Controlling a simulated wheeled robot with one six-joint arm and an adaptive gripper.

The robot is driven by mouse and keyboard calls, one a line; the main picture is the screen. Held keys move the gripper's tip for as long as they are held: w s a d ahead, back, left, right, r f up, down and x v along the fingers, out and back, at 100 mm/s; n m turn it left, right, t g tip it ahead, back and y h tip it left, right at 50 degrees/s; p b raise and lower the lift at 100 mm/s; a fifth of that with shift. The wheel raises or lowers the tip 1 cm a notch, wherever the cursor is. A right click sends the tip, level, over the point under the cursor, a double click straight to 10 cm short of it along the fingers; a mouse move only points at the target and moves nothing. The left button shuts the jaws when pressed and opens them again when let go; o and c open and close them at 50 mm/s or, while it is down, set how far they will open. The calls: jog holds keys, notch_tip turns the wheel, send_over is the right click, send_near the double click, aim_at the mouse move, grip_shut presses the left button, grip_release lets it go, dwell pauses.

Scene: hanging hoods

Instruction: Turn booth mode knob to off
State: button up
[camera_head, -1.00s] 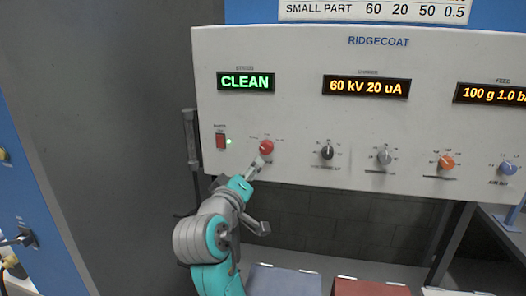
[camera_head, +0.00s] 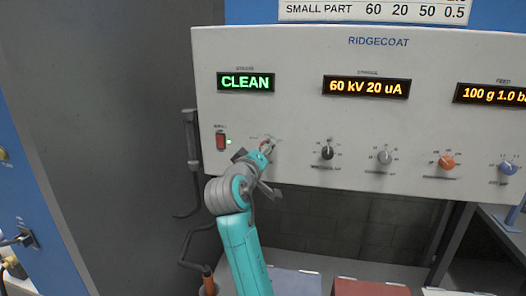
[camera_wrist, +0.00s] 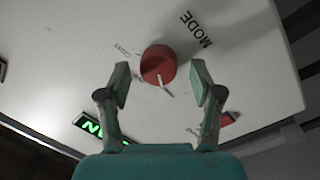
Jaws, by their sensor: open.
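The booth mode knob (camera_wrist: 157,66) is red and round, with a pale pointer line, on the white panel beside the printed word MODE. In the wrist view it sits between and just beyond the fingertips of my gripper (camera_wrist: 160,82), which is open with a finger on either side and visible gaps to the knob. In the head view my gripper (camera_head: 262,160) is at the knob (camera_head: 266,145) and partly covers it. The status display (camera_head: 246,82) reads CLEAN in green. The knob's position labels are too small or blurred to read fully.
A black knob (camera_head: 327,152), a grey knob (camera_head: 384,157), an orange knob (camera_head: 446,162) and a blue knob (camera_head: 508,167) line the panel to the right. A hose hangs at left.

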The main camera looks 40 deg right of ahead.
jog(key=shift+d, duration=0.15)
jog(key=c, duration=1.1)
jog(key=shift+c, duration=0.2)
jog(key=m, duration=0.5)
jog(key=m+y, duration=0.1)
jog(key=m, duration=0.5)
jog(key=shift+s+d+r, duration=0.1)
jog(key=shift+r, duration=0.05)
